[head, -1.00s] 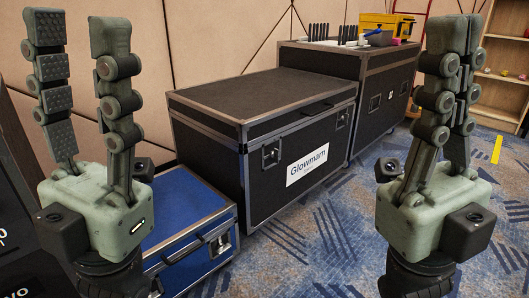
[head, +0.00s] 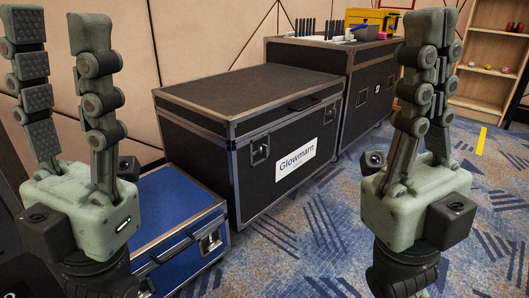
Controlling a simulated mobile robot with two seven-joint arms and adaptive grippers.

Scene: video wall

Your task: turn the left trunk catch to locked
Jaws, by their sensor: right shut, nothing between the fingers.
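A black trunk (head: 200,160) with metal edges and a white "Glowmarn" label (head: 297,159) stands in the middle of the head view, lid down. Its left catch (head: 260,150) is a small metal latch on the front face, left of the label. I cannot tell whether it is locked or unlocked. My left gripper (head: 57,32) points up at the left, fingers spread and empty, apart from the trunk. My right gripper (head: 430,45) points up at the right, fingers together and empty, also apart from the trunk.
A blue case (head: 175,212) with a metal catch (head: 211,240) sits low at the trunk's left. A taller black case (head: 368,90) stands behind, with a yellow toolbox (head: 373,20) on top. A wooden shelf (head: 480,85) is at the far right. Patterned carpet (head: 290,255) is clear in front.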

